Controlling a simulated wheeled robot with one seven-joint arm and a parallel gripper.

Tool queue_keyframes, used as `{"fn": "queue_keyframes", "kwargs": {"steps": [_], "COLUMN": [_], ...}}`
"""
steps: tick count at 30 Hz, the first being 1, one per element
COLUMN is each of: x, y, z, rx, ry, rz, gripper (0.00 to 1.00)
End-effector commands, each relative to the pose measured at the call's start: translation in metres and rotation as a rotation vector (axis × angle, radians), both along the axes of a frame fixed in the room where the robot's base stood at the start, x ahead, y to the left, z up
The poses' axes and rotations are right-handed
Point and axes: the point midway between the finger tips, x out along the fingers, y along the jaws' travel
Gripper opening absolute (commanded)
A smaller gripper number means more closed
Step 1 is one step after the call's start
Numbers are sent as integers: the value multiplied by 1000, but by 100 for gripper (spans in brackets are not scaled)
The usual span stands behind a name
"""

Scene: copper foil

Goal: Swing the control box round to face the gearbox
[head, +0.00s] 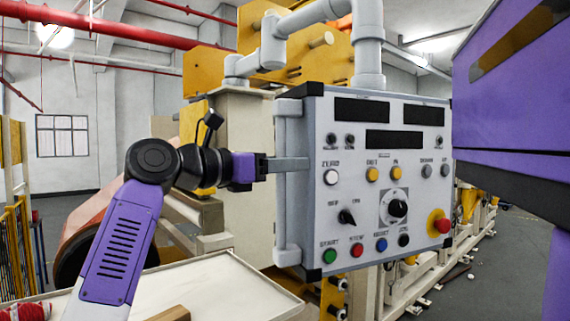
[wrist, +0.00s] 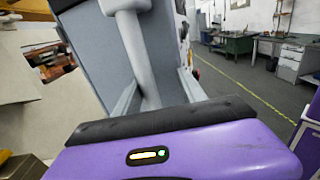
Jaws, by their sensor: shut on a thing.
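The control box (head: 318,220) is a light grey panel with dark displays, knobs and coloured buttons, hanging from a grey pipe arm (head: 369,45). In the head view its front is turned mostly toward me. My gripper (head: 297,164) comes from the left and is shut on the upright bar handle (head: 284,230) along the box's left edge. In the wrist view the handle (wrist: 137,50) runs between my two fingers (wrist: 160,98), beside the grey box side (wrist: 92,40). The finger contact is partly hidden. I cannot tell for certain which machine part is the gearbox.
A yellow machine frame (head: 335,52) and a cream housing (head: 240,120) stand close behind the box. A pale tray-topped surface (head: 225,285) lies below my arm. Open grey floor (head: 500,270) shows at right. The wrist view shows a workbench (wrist: 235,42) farther off.

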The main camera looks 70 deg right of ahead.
Motion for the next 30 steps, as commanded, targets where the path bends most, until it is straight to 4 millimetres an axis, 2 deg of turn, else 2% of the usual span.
{"fn": "queue_keyframes", "kwargs": {"steps": [30], "x": [40], "y": [53], "z": [1], "rx": [-1], "ry": [1], "rz": [4], "gripper": [41]}}
